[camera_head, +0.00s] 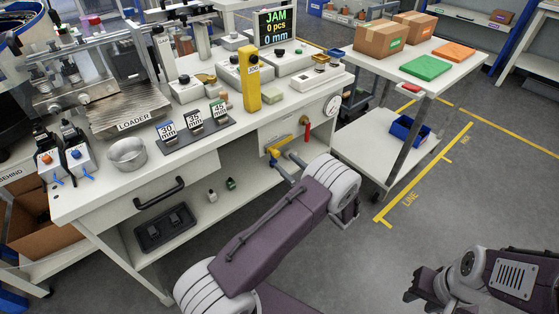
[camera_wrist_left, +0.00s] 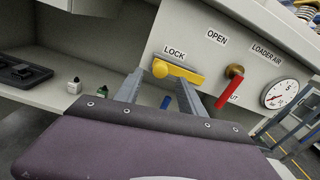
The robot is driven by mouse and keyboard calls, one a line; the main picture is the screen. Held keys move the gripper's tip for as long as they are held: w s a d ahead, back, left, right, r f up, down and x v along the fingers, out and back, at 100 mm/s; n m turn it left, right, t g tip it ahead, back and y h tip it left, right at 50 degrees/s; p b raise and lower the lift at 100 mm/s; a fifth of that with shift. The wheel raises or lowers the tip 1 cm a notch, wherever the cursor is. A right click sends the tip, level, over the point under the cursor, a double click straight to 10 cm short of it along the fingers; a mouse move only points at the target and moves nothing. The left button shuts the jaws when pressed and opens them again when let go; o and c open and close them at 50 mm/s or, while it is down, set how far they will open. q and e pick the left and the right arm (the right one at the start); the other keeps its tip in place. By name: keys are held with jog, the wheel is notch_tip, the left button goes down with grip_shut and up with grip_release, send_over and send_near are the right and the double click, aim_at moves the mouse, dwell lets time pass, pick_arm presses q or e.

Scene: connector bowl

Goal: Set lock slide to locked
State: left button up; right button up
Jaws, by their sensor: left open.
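The lock slide is a yellow bar with a round yellow knob at its left end, on the bench's front panel under the word LOCK. It shows in the left wrist view (camera_wrist_left: 183,72) and in the head view (camera_head: 279,143). My left gripper (camera_head: 286,164) is open just in front of the panel. In the left wrist view its fingertips (camera_wrist_left: 160,76) stand on either side of the knob; I cannot tell whether they touch it. My right gripper (camera_head: 421,288) is at the lower right of the head view, far from the bench, and its opening is unclear.
A red valve handle (camera_wrist_left: 229,94) hangs right of the slide, near the word OPEN. A gauge (camera_wrist_left: 280,94) is further right. The lower shelf holds small bottles (camera_wrist_left: 74,86) and a black tray (camera_wrist_left: 20,71). A cart (camera_head: 372,74) stands to the right.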

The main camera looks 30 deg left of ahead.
aim_at(278, 156)
pick_arm(q)
jog(key=b+x, duration=0.1)
jog(key=x, duration=0.4)
jog(key=shift+c, duration=0.4)
grip_shut()
dwell(0.9)
